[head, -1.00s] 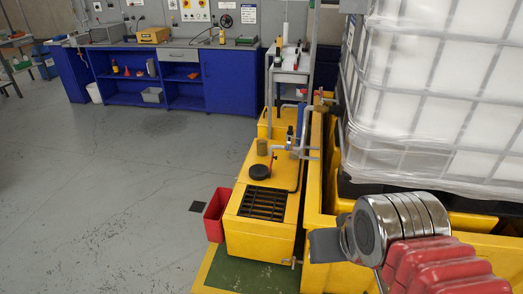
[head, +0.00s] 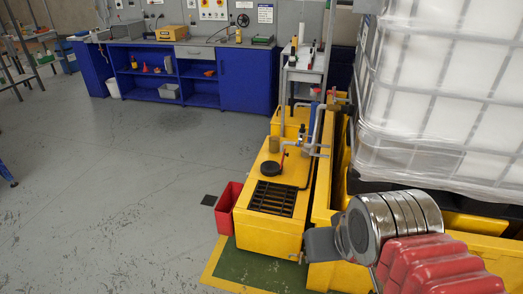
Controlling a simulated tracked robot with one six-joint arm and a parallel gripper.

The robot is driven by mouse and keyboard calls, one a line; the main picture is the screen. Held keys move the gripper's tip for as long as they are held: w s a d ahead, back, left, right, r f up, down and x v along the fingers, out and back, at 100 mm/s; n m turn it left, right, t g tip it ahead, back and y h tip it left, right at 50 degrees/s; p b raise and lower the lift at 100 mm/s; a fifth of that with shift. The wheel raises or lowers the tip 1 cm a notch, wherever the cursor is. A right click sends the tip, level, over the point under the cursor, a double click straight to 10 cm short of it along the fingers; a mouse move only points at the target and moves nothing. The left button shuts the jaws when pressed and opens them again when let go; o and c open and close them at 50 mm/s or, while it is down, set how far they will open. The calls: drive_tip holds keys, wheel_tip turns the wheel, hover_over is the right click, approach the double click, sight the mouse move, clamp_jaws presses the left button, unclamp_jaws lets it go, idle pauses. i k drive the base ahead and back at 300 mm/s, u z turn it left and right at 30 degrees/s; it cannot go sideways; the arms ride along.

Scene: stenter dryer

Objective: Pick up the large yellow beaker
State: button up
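I cannot make out a large yellow beaker in the head view. Small items, some yellowish and orange, stand on the shelves of the blue workbench (head: 245,80) at the back, too small to identify. My gripper (head: 322,244) shows at the lower right as a grey flat end piece beside a chrome cylinder and red ribbed part of my arm. Its fingers are not clearly seen, so I cannot tell whether it is open or shut. No held object shows.
A yellow tank unit (head: 272,232) with a black grate stands at centre, with a red bin (head: 229,207) at its left side. A large white wrapped container (head: 440,100) fills the right above a yellow tray. A narrow trolley (head: 304,70) stands behind.

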sight(274, 145)
drive_tip(key=u, duration=0.35)
drive_tip(key=k, duration=0.5)
drive_tip(key=u, duration=0.95)
drive_tip(key=k, duration=0.8)
drive_tip(key=u, duration=0.4)
drive_tip(key=i, duration=1.85)
drive_tip(key=z, duration=0.4)
drive_tip(key=i, duration=1.65)
drive_tip(key=z, duration=0.1)
